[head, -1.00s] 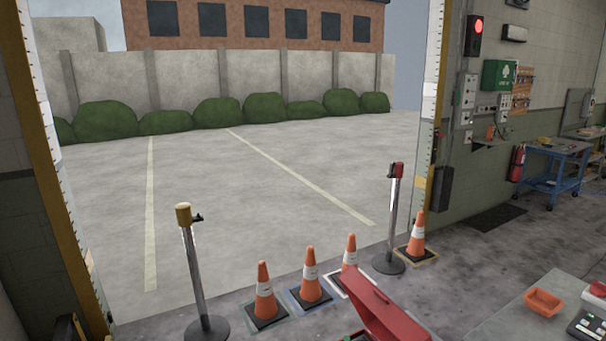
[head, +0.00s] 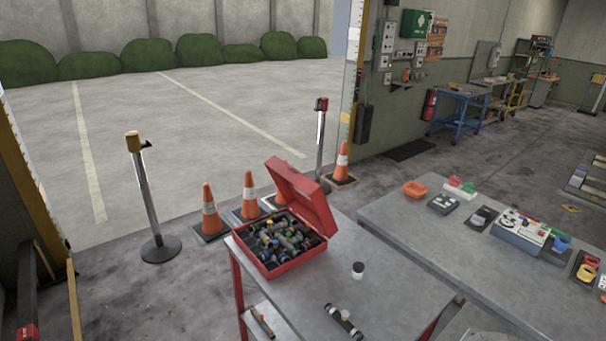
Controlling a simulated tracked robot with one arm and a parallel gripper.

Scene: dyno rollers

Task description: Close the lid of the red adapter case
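The red adapter case (head: 283,266) stands on the left part of a grey-topped cart (head: 330,283) in the head view. Its lid (head: 301,194) is raised, standing up and tilted along the far right side. Several dark adapters with coloured parts (head: 283,240) lie inside the case. My gripper is not in view.
A small dark jar with a white top (head: 358,270) and a black cylindrical tool (head: 343,320) are on the cart. Traffic cones (head: 209,212) and a yellow-topped post (head: 146,195) stand behind the cart.

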